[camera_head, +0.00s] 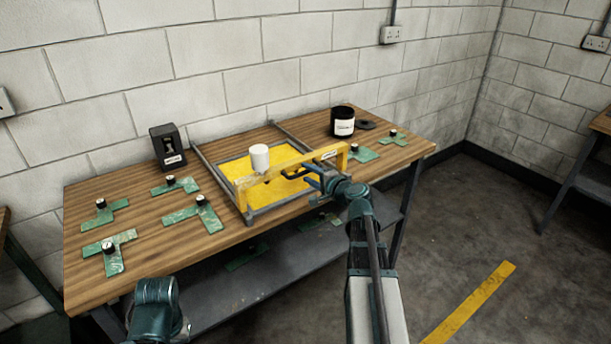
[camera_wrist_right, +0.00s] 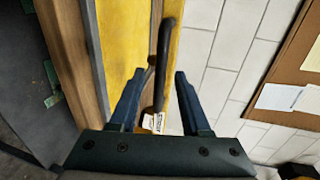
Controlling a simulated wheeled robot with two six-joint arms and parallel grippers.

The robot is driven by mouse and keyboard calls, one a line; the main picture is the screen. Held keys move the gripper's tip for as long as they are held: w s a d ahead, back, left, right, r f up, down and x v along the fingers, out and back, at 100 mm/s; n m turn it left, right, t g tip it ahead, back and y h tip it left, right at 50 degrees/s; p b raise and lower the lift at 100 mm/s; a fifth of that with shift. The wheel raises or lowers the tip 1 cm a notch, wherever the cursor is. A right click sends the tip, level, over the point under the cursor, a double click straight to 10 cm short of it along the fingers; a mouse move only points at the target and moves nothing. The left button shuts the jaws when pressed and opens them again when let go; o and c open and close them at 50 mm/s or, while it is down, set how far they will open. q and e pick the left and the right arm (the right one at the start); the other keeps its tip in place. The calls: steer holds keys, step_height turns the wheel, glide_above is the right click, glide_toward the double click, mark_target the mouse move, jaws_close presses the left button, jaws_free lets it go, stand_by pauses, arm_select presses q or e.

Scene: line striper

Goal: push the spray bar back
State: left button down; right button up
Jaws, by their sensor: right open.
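The spray bar (camera_head: 295,168) is a yellow beam spanning the grey-railed frame on the bench, near its front side. A white cylinder (camera_head: 260,157) sits on it towards the left. A yellow panel (camera_head: 235,163) lies inside the frame. My right gripper (camera_head: 308,172) is open at the front of the bar, right of its middle. In the right wrist view, a black handle (camera_wrist_right: 165,66) reaches between the spread fingers of the gripper (camera_wrist_right: 160,73); contact cannot be told. The bar also shows there (camera_wrist_right: 174,68). Only part of my left arm shows, at the bottom left; its gripper is out of view.
Green plates with black knobs lie on the bench (camera_head: 140,210) left and right of the frame. A black box (camera_head: 167,147) stands back left. A black jar (camera_head: 342,121) stands back right. The block wall (camera_head: 200,75) is close behind the bench.

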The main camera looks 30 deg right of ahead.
mark_target(299, 166)
steer(key=shift+x, duration=1)
jaws_close()
stand_by(0.8)
